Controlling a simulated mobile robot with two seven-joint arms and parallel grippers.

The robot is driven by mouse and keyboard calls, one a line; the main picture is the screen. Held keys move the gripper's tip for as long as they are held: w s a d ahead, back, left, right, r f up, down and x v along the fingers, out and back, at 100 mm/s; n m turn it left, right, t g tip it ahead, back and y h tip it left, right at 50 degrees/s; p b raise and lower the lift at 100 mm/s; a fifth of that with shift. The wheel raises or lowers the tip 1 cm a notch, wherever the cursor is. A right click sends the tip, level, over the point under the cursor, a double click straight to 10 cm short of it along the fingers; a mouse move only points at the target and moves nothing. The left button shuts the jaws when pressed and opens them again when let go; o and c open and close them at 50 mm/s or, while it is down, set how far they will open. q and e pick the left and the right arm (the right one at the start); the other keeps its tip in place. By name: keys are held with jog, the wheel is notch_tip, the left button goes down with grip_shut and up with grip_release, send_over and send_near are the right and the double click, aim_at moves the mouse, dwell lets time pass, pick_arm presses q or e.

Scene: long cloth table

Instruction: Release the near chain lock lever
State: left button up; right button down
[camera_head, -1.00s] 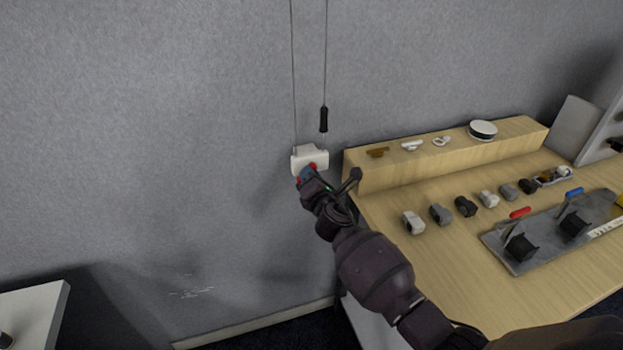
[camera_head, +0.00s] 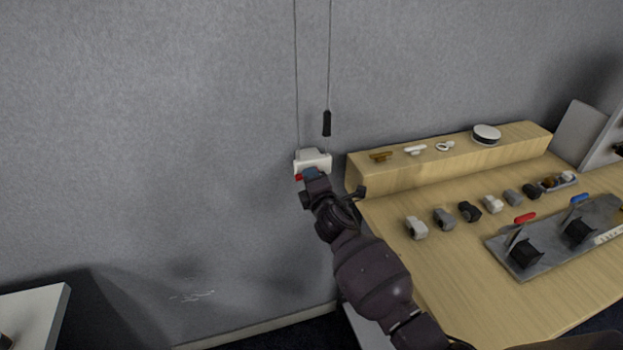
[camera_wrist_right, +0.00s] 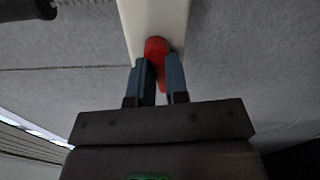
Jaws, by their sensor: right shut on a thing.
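In the right wrist view, the red lever (camera_wrist_right: 156,50) sits between the blue fingers of my right gripper (camera_wrist_right: 160,80), in front of the white housing (camera_wrist_right: 156,15). The fingers are shut on the lever. My left gripper is not in view.
A black handle (camera_head: 326,123) hangs on the right cord above the housing. A wooden table (camera_head: 450,270) with a raised shelf stands to the right, holding several small fittings and a metal plate (camera_head: 555,240) with red and blue levers. The wall left of the housing is clear.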

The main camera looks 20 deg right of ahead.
dwell(0.3)
jog(key=c, duration=1.1)
grip_release()
jog(key=s, duration=1)
jog(key=shift+s+d+p, duration=0.2)
jog(key=shift+s+p, duration=0.15)
jog(key=shift+s, duration=0.05)
